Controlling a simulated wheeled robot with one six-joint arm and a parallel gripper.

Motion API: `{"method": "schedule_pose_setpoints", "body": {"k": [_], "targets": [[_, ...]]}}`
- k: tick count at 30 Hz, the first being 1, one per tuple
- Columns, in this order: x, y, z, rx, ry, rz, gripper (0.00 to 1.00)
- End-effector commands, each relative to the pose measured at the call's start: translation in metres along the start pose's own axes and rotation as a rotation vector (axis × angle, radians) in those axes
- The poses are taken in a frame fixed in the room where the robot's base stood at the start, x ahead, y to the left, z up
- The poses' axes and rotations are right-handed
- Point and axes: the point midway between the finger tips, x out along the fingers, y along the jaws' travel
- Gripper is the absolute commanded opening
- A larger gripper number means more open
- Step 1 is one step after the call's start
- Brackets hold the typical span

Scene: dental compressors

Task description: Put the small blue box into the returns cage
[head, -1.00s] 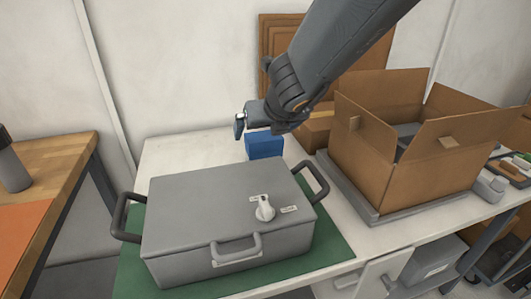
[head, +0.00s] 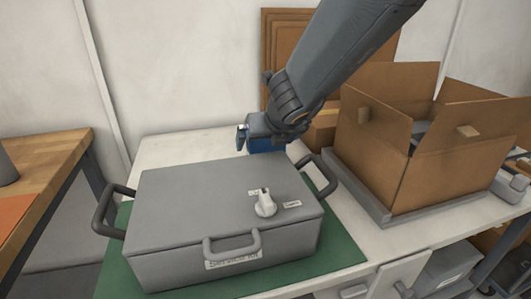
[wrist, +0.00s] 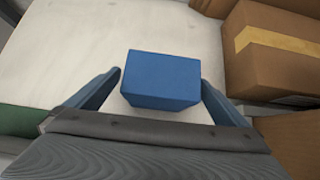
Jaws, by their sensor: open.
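The small blue box (head: 267,145) stands on the white table behind the grey case, partly hidden by my gripper in the head view. In the wrist view the blue box (wrist: 162,78) sits between my two open fingers, with a gap on each side. My gripper (head: 243,138) is open and low over the box; in the wrist view its fingers (wrist: 160,88) reach either side of the box. I cannot identify a returns cage in these views.
A grey case (head: 222,210) with handles and a white knob lies on a green mat (head: 345,248) in front. An open cardboard box (head: 378,165) stands at right on a grey base. A taped carton (wrist: 275,50) is close right of the blue box. White table (wrist: 85,50) is clear at left.

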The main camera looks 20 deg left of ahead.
Motion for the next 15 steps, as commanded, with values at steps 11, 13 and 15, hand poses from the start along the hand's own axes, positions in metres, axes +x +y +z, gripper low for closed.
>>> {"method": "schedule_pose_setpoints", "body": {"k": [11, 13, 15], "targets": [[0.048, -0.001, 0.002, -0.001, 0.001, 0.0, 1.0], [0.05, -0.001, 0.003, -0.001, 0.0, 0.0, 1.0], [0.049, -0.001, 0.004, -0.001, 0.0, 0.0, 1.0]]}}
